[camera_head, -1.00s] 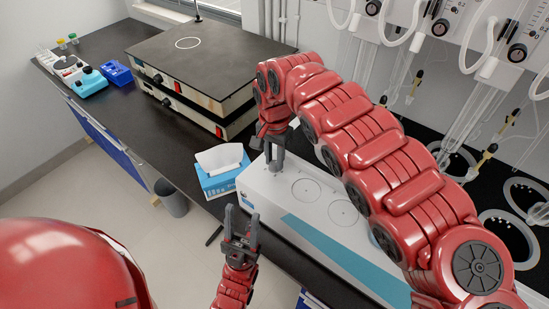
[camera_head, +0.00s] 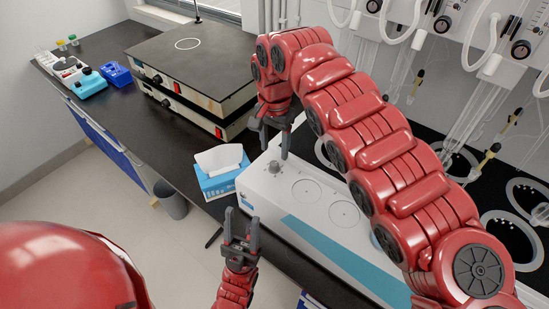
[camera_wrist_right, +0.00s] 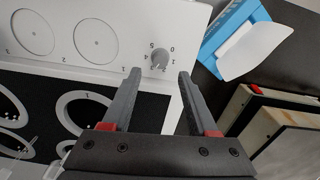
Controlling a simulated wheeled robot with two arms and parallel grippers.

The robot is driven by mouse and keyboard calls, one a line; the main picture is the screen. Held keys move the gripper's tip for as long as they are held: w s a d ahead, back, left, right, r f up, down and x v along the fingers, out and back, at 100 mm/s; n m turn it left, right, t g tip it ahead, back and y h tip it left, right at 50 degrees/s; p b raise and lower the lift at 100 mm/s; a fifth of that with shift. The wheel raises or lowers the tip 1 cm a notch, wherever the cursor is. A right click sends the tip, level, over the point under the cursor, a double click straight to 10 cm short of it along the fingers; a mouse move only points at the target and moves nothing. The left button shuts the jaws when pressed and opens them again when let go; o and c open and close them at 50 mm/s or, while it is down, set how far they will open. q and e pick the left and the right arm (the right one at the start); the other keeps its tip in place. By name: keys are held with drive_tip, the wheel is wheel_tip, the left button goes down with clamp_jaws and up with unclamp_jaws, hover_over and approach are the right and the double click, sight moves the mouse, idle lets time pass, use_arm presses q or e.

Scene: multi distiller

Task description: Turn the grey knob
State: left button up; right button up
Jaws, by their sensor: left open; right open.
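The grey knob (camera_head: 274,167) sits on the top face of the white device (camera_head: 322,207), near its back left end. In the right wrist view the grey knob (camera_wrist_right: 160,58) has numbers around it and lies beyond the fingertips, between their lines. My right gripper (camera_head: 273,145) is open and empty, above and behind the knob. Its two fingers also show in the right wrist view (camera_wrist_right: 158,73). My left gripper (camera_head: 241,226) is open and empty, in front of the device, with its fingers pointing up.
A blue and white tissue box (camera_head: 220,172) stands close to the left of the device. Two stacked dark-topped boxes (camera_head: 208,62) stand behind it. Glassware and tubing (camera_head: 480,165) fill the right side. A bin (camera_head: 170,199) stands on the floor.

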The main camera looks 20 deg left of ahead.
wheel_tip(320, 180, up, 8)
drive_tip(key=p, duration=0.2)
wheel_tip(320, 180, up, 4)
drive_tip(key=p, duration=0.5)
hover_over(274, 162)
drive_tip(key=shift+d+r, duration=0.1)
drive_tip(key=shift+r, duration=0.1)
drive_tip(key=shift+b, duration=0.3)
